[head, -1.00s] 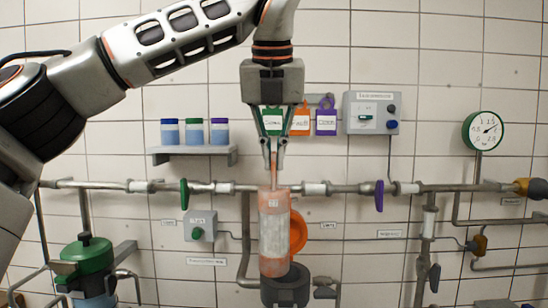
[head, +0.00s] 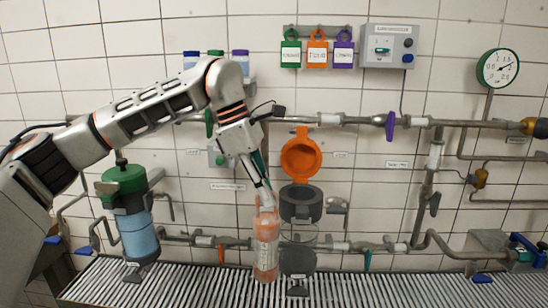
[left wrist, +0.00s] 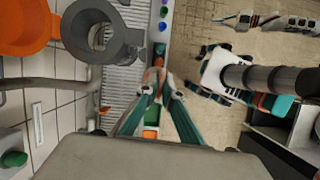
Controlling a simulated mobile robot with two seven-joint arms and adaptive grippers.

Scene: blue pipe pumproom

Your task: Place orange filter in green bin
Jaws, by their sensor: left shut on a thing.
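The orange filter (head: 266,252) is a translucent orange cylinder with a pale label, hanging roughly upright in the head view. My left gripper (head: 264,198) is shut on the narrow top of the filter, with its arm coming down from the left. In the left wrist view the closed fingers (left wrist: 157,82) show with a bit of orange at their tips; most of the filter is hidden there.
The black filter housing (head: 300,203) with its orange lid (head: 301,158) open stands just right of the filter. Pipes with valves run along the tiled wall. A green-topped tank (head: 128,205) stands left. A slatted grating (head: 200,284) lies below.

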